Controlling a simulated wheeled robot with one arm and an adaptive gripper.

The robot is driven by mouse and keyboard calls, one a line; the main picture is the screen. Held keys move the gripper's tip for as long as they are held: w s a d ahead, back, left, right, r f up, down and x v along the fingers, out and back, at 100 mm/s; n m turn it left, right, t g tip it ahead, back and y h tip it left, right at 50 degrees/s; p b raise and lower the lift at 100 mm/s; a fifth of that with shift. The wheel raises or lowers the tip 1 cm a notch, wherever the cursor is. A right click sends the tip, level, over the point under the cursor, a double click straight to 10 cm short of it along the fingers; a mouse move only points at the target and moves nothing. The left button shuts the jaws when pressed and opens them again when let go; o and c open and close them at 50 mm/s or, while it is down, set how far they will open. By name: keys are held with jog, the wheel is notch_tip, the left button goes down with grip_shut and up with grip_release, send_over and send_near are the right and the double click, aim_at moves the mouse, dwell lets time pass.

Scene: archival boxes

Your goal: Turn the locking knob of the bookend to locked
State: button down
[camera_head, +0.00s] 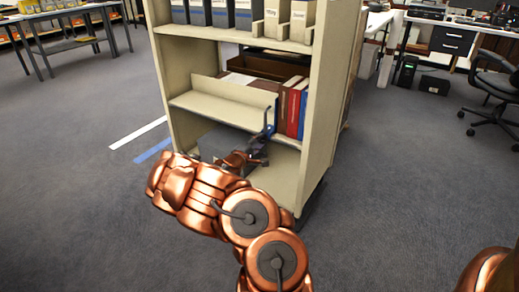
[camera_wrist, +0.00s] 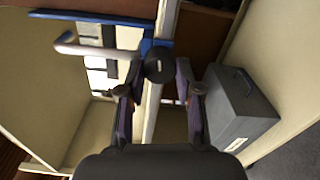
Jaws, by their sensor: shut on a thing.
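The bookend (camera_head: 269,131) is a blue piece on the middle shelf, at the left end of a row of books in the head view. In the wrist view its blue edge (camera_wrist: 95,18) runs along the top. A dark round knob (camera_wrist: 158,66) sits on it, with a pale bent lever (camera_wrist: 85,48) reaching left. My gripper (camera_head: 262,143) is at the shelf's front edge. In the wrist view my gripper (camera_wrist: 157,82) has one finger on each side of the knob and is shut on it. Any lock marking is too small to read.
The books (camera_head: 293,106) stand right of the bookend. The beige shelf unit (camera_head: 318,110) has side walls close to my gripper and a shelf board above with file boxes (camera_head: 222,12). A grey box (camera_wrist: 240,105) shows at right in the wrist view. Open carpet lies around the unit.

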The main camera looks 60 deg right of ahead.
jog(key=shift+f+m+b, duration=0.2)
jog(key=shift+m+b, duration=0.6)
jog(key=shift+b, duration=0.15)
jog(key=shift+r, duration=0.1)
jog(key=shift+r+m+b, duration=0.1)
jog(key=shift+m+b, duration=0.25)
jog(key=shift+m, duration=0.05)
jog(key=c, duration=0.8)
grip_release()
jog(key=shift+o, duration=0.2)
jog(key=shift+a, duration=0.15)
jog(key=a, duration=1.1)
jog(key=shift+s+a, duration=0.25)
jog(key=shift+a, duration=0.1)
